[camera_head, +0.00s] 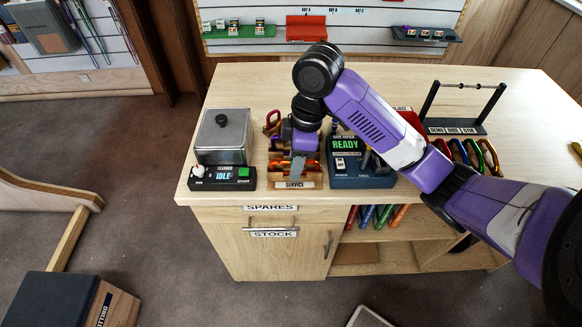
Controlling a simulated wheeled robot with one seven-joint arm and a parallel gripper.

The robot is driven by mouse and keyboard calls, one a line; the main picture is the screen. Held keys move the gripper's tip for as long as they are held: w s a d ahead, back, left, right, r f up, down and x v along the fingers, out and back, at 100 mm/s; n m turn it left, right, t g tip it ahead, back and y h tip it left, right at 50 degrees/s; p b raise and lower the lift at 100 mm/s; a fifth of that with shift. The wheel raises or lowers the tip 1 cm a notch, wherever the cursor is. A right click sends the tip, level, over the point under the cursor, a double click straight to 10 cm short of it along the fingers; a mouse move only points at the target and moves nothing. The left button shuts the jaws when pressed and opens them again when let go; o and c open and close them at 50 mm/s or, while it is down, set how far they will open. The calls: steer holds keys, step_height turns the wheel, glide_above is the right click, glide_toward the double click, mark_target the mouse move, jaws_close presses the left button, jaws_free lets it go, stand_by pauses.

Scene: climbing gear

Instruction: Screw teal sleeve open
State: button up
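My gripper (298,165) points down over the wooden tray labelled SERVICE (296,185) on the counter. Its grey finger end shows in front of orange and red gear (281,167) in the tray. I cannot tell whether it is open or shut, or whether it touches anything. No teal sleeve can be made out; my gripper and arm hide part of the tray. Several coloured carabiners (487,155) stand at the right of the counter, partly behind my arm.
Left of the tray is a metal-lidded cleaner box reading IDLE (222,140). Right of it is a dark tester reading READY (360,178). A black rack with a bar (462,105) stands at the back right. The wooden counter (380,83) is clear at the back.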

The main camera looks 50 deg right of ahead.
steer(key=shift+f+b, duration=0.7)
steer(key=shift+f, duration=0.35)
steer(key=shift+w+d, duration=0.45)
steer(key=shift+d, duration=0.1)
steer(key=shift+r, duration=0.15)
steer(key=shift+w+r+p, duration=0.1)
steer(key=shift+r+p, duration=1.25)
steer(key=shift+f, duration=0.1)
steer(key=shift+s+a+p, duration=0.4)
steer(key=shift+s+a, duration=0.1)
steer(key=shift+a, duration=0.15)
